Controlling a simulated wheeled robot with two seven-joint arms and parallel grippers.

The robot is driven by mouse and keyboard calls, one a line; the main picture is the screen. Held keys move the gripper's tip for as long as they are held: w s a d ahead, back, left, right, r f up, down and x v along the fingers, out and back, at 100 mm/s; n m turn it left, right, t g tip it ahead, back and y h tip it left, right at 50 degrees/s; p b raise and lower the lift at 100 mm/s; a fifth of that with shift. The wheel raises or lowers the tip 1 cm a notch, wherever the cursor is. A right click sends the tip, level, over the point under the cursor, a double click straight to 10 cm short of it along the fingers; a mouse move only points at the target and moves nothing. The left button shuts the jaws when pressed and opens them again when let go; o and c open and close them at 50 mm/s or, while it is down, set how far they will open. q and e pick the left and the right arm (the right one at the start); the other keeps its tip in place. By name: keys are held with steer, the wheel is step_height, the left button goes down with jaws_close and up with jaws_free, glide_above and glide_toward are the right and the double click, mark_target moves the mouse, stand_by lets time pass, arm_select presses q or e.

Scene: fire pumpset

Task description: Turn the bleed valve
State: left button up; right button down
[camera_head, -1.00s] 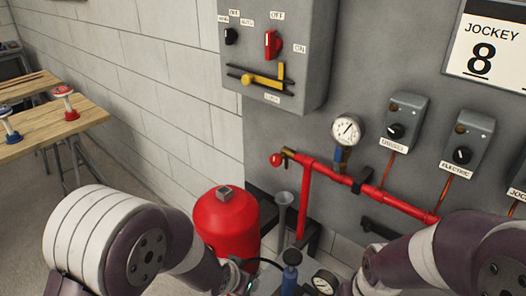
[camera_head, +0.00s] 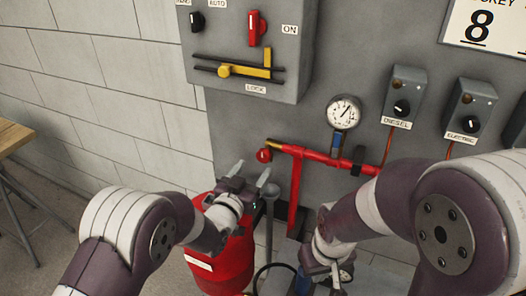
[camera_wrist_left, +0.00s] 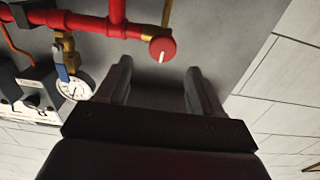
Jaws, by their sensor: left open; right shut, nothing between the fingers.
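The bleed valve is a small round red knob (camera_head: 264,155) at the left end of the red pipe, on a brass fitting. In the left wrist view the red knob (camera_wrist_left: 162,49) with a white mark on its face lies just beyond the fingertips, between their lines. My left gripper (camera_head: 250,174) is open and empty, just below and in front of the knob; its two fingers (camera_wrist_left: 159,70) are apart. No contact with the knob shows. My right gripper (camera_head: 332,274) is shut and empty, low at the bottom centre, partly hidden by its own wrist.
A red tank (camera_head: 226,262) stands below my left gripper. The red pipe (camera_head: 318,156) runs right, with a pressure gauge (camera_head: 343,112) above it. A grey switch box (camera_head: 245,50) hangs above. Diesel (camera_head: 403,98) and electric (camera_head: 468,108) switch boxes are at right.

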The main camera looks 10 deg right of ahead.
mark_target(262, 157)
arm_select(q)
steer(key=p+x, duration=0.1)
steer(key=x, duration=0.6)
steer(key=shift+w+d, duration=0.2)
steer(key=shift+w+a+f, duration=0.1)
steer(key=shift+w, duration=0.2)
steer(key=c, duration=1)
